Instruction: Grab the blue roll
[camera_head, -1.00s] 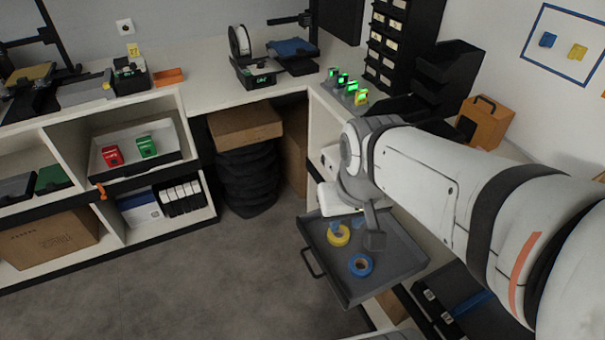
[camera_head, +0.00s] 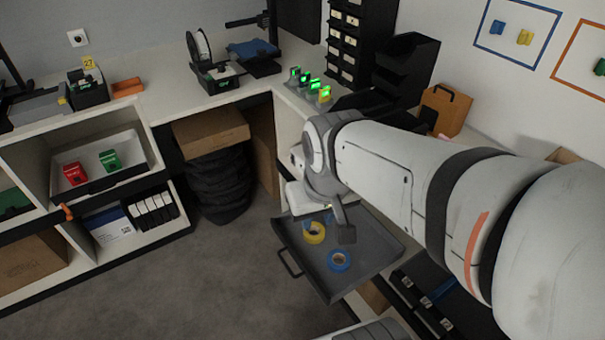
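The blue roll (camera_head: 332,264) lies flat in an open grey drawer (camera_head: 376,266), near its front. A yellow roll (camera_head: 314,239) lies behind it and to the left, with small blue pieces beside it, partly hidden. My gripper (camera_head: 340,222) hangs over the drawer, behind the blue roll and apart from it in the picture. One dark grey finger shows clearly; my arm hides much of the rest, so its opening does not show. I see nothing held in it.
The drawer has low walls and a front handle (camera_head: 289,264). Below it on the right are black bins (camera_head: 425,305). A white counter (camera_head: 168,103) with several devices runs along the back. Open grey floor (camera_head: 200,285) lies to the left.

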